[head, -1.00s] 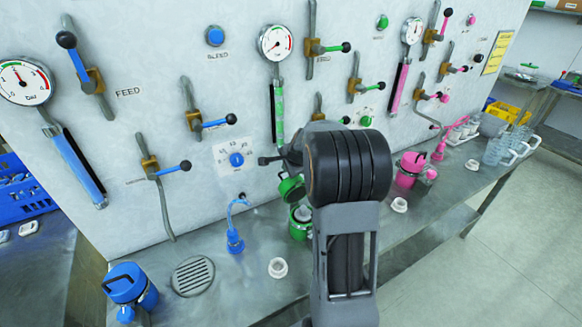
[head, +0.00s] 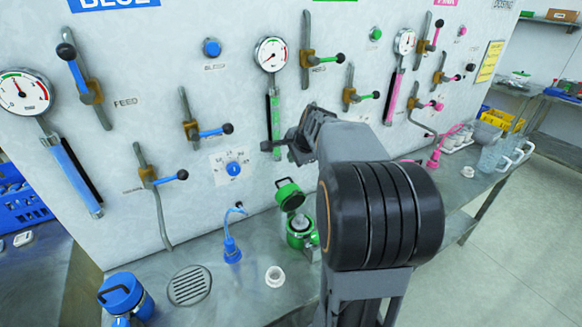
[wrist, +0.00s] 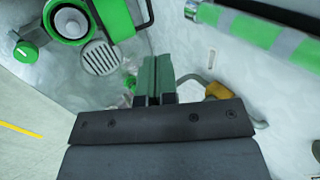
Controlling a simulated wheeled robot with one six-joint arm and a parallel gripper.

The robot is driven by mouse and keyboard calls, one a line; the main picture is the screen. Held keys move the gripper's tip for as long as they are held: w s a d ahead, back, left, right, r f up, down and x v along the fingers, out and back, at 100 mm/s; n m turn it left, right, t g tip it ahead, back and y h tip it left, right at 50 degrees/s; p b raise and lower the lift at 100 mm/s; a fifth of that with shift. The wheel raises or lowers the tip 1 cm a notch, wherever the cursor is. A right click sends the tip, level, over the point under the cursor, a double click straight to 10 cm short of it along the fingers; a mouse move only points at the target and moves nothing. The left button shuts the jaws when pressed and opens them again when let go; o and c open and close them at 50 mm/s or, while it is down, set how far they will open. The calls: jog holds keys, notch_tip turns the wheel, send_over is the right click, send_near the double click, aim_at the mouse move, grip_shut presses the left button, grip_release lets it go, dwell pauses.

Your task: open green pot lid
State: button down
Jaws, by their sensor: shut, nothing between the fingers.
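The green pot (head: 299,241) stands on the steel bench in the head view, partly hidden behind my arm. Its green lid (head: 289,192) is tipped up and back above the pot, and the pale inside of the pot shows. The pot (wrist: 70,22) also shows at the upper left of the wrist view, with the lid (wrist: 116,16) beside it. My gripper (head: 267,146) is in front of the panel, above the lid and apart from it. In the wrist view its fingers (wrist: 156,60) are together with nothing between them.
The green-banded tube (head: 275,128) under a gauge is close to my gripper. A blue spout (head: 232,248), a white cup (head: 275,276) and a drain grate (head: 189,286) are left of the pot. A blue pot (head: 122,293) stands at the front left.

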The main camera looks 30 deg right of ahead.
jog(key=b, duration=0.8)
send_over(287, 192)
jog(key=d, duration=0.3)
jog(key=f, duration=0.5)
jog(key=shift+s+a, duration=0.25)
jog(key=shift+s, duration=0.1)
jog(key=b, duration=0.3)
jog(key=shift+w+f+t+b, duration=0.1)
jog(key=shift+f+t+b, duration=0.2)
jog(key=shift+f+b, duration=0.1)
jog(key=shift+b, duration=0.8)
jog(key=shift+r+b, duration=0.3)
jog(key=shift+b, duration=0.15)
jog(key=x, duration=0.8)
jog(key=shift+a, duration=0.3)
